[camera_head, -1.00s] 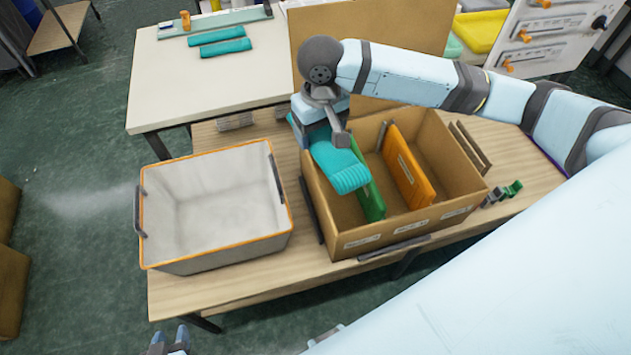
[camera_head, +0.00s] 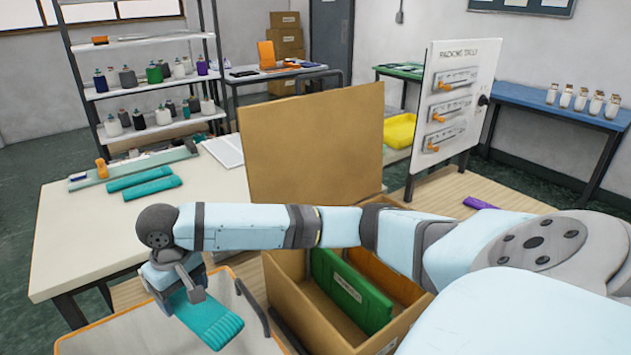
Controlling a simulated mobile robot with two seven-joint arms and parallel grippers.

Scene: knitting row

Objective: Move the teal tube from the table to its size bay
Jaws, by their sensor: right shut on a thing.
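My right gripper (camera_head: 185,294) is shut on a teal ribbed tube (camera_head: 212,324). It holds the tube tilted downward, over the right part of the grey crate (camera_head: 92,347) in the picture, left of the cardboard box. The cardboard box (camera_head: 288,292) is open, with a green divider (camera_head: 350,290) and an orange divider (camera_head: 378,275). My right arm hides part of the box's back, and the frame cuts off its front. Two more teal tubes (camera_head: 140,178) (camera_head: 152,188) lie on the white table. My left gripper is out of view.
The raised cardboard flap (camera_head: 315,145) stands behind the box. A white table (camera_head: 75,235) is at the back left. A board with orange handles (camera_head: 455,90) stands at the right, near a yellow tray (camera_head: 400,131). A purple tube (camera_head: 480,203) lies on the wooden table.

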